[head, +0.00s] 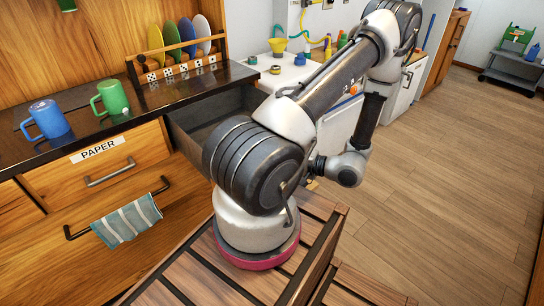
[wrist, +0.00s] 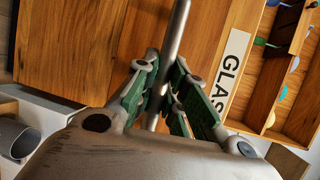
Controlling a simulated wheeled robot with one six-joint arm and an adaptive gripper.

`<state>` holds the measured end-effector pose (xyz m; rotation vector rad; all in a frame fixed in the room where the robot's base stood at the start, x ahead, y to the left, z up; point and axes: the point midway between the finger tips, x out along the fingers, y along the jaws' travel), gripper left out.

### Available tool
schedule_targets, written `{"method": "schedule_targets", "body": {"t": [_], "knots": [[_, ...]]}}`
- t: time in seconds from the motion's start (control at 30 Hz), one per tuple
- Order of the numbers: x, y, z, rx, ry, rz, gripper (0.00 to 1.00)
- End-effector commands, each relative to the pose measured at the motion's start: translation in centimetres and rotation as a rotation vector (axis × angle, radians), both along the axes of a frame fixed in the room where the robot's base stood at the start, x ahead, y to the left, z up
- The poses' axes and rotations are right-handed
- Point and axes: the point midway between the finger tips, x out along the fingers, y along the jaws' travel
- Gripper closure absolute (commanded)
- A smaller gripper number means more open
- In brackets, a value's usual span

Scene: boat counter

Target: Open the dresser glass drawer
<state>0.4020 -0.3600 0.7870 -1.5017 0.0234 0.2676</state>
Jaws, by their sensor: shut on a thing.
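The glass drawer (head: 190,145) stands pulled out from the dresser, its dark inside partly showing behind my arm in the head view. Its wooden front (wrist: 205,35) with the white "GLAS…" label (wrist: 236,62) fills much of the wrist view. A grey metal bar handle (wrist: 178,25) runs between the green-padded fingers of my gripper (wrist: 166,88), which is shut on it. In the head view my arm hides the gripper, the handle and the drawer front.
The dresser top (head: 85,118) holds a blue mug (head: 49,119), a green mug (head: 113,96) and a plate rack (head: 178,62). A "PAPER" drawer (head: 90,175) is closed at left, above a hanging towel (head: 126,222). Wooden floor (head: 440,160) at right is clear.

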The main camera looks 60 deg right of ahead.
Motion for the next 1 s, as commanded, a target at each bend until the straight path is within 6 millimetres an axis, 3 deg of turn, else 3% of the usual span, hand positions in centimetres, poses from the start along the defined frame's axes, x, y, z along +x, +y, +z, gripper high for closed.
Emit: {"method": "schedule_targets", "body": {"t": [0.23,0.27,0.37,0.77,1.0], "knots": [[0.0,-0.1,0.0,-0.001,0.001,-0.001,1.00],[0.0,-0.1,0.0,-0.001,0.001,-0.001,0.81],[0.0,-0.1,0.0,-0.001,0.001,-0.001,0.65],[-0.6,-0.2,0.1,-0.001,0.000,-0.002,0.65],[-5.2,-1.0,0.9,-0.004,0.001,-0.006,0.65]]}}
